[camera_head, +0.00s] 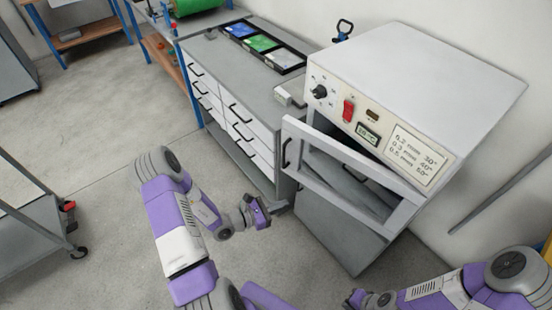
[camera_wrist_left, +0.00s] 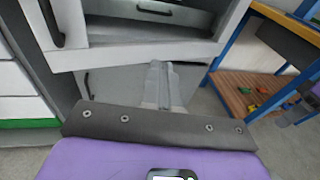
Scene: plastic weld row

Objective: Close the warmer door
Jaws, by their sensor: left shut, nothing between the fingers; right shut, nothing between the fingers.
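The warmer (camera_head: 425,75) is a large white box with a control panel, standing at the right in the head view. Its white framed door (camera_head: 345,172) with a window stands ajar, its dark handle (camera_head: 287,152) at the left end. The door frame also crosses the top of the left wrist view (camera_wrist_left: 140,54). My left gripper (camera_head: 279,208) is shut and empty, low and to the left of the door; its fingers show in the left wrist view (camera_wrist_left: 164,82), apparently below the door frame. My right gripper (camera_head: 352,299) is shut and empty at the bottom edge of the head view.
A grey drawer cabinet (camera_head: 225,60) with a black tray of coloured bags (camera_head: 262,46) stands left of the warmer. A grey cart (camera_head: 25,215) is at the far left. Open floor (camera_head: 95,130) lies between them. A blue-legged table with a wooden shelf (camera_wrist_left: 250,92) shows in the wrist view.

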